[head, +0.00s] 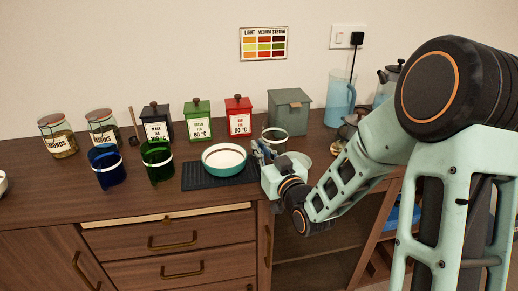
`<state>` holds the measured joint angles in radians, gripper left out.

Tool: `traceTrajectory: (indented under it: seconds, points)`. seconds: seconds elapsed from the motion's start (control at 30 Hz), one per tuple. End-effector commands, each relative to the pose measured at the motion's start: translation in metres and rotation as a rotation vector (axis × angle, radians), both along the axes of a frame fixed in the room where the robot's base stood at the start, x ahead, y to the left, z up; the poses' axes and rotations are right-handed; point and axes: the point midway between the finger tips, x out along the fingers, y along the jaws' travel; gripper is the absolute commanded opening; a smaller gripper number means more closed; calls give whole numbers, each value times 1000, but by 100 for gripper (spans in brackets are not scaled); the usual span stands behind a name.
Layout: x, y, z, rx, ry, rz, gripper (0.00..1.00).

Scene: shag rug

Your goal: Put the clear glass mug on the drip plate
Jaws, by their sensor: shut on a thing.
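The clear glass mug (276,135) has a pale band near its rim and is upright in the head view, just behind my gripper. My gripper (260,150) is shut on the mug at its left front side; the arm's end hides the mug's lower part, and I cannot tell whether its base touches the counter. The drip plate, a black ribbed slab (197,180), lies just left of my gripper. A teal bowl (224,160) with a white inside stands on it and covers much of its middle.
Blue (108,168) and green (157,162) glass mugs stand left of the plate. Behind are several tea canisters, including a red one (239,117), and a grey-green box (289,111). A blue pitcher (340,98) stands back right.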

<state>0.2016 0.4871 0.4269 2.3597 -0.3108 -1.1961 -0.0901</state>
Motion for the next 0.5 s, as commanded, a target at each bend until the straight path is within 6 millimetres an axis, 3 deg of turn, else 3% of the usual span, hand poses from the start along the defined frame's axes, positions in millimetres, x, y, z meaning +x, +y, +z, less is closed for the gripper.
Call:
traceTrajectory:
  seconds: [0.23,0.27,0.4,0.5]
  points:
    - [0,0,-3,0,-2,0,0]
    - [0,0,-2,0,1,0,10]
    - [0,0,-2,0,1,-1,24]
    - [0,0,-2,0,1,-1,24]
